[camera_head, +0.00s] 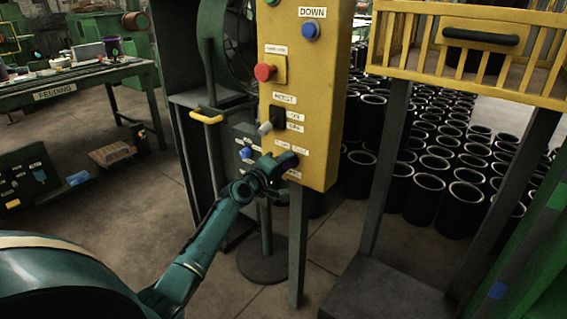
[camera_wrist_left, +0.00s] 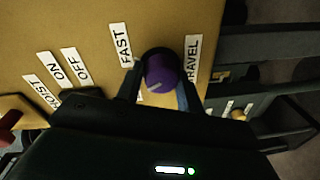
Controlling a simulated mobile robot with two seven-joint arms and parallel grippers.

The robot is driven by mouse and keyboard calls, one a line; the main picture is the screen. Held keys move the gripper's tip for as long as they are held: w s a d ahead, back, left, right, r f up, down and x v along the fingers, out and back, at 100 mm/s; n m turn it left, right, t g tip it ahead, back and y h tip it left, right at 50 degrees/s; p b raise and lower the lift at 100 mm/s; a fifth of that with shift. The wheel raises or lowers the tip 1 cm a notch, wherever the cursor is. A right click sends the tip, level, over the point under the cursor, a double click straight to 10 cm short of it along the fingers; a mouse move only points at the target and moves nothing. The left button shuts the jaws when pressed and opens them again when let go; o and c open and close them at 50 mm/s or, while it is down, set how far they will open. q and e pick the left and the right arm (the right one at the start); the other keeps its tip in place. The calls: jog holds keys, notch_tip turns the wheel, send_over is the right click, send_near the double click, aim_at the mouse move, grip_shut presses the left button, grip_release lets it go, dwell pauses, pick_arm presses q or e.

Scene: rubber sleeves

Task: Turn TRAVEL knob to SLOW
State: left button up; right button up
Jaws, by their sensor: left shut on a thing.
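The TRAVEL knob (camera_wrist_left: 162,68) is a round purple knob on the yellow control panel (camera_head: 318,85), with a pale mark on its face. My left gripper (camera_head: 284,164) is at the lower part of the panel and mostly hides the knob in the head view. In the left wrist view the fingers of my left gripper (camera_wrist_left: 160,84) are shut on the knob from both sides. The FAST label (camera_wrist_left: 120,45) and the TRAVEL label (camera_wrist_left: 193,58) lie on either side of the knob. I cannot read a SLOW label. My right gripper is not in view.
Above are a HOIST switch (camera_head: 278,117), a red button (camera_head: 265,72) and a blue DOWN button (camera_head: 311,30). A yellow railing (camera_head: 470,50) and several black sleeves (camera_head: 425,195) stand to the right. A green FEEDING table (camera_head: 60,90) stands at the left.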

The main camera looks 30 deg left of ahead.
pick_arm(q)
jog(key=shift+n, duration=0.4)
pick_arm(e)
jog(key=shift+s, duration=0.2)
pick_arm(q)
jog(key=o, duration=1)
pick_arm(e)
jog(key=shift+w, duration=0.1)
pick_arm(q)
jog(key=s+r+p, duration=0.1)
jog(key=s+p, duration=0.1)
jog(key=s, duration=1.1)
jog(key=shift+a, duration=0.25)
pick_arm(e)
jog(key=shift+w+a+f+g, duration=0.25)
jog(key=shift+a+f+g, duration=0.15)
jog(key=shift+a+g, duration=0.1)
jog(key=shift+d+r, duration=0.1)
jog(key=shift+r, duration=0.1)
